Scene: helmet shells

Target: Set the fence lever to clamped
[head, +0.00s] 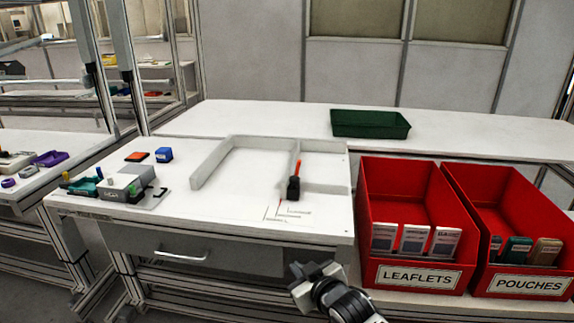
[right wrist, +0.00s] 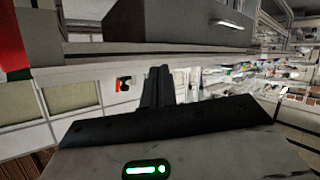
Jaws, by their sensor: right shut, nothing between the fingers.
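The fence lever (head: 297,170) is an orange-red handle on a black block, at the inner grey fence rail on the white table. In the head view its handle points up and slightly right, toward the back. Printed marks with small labels (head: 292,211) lie just in front of the block; their words are too small to read. My right gripper (head: 314,272) is below the table's front edge in the head view, apart from the lever. Its fingers show together and empty in the right wrist view (right wrist: 156,86). My left gripper is not in view.
Grey fence rails (head: 212,162) stand on the table. A grey device (head: 125,185) and a blue block (head: 164,154) are at left. Red bins of leaflets (head: 412,190) and pouches (head: 505,190) stand right. A green tray (head: 370,124) is behind. The front middle tabletop is clear.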

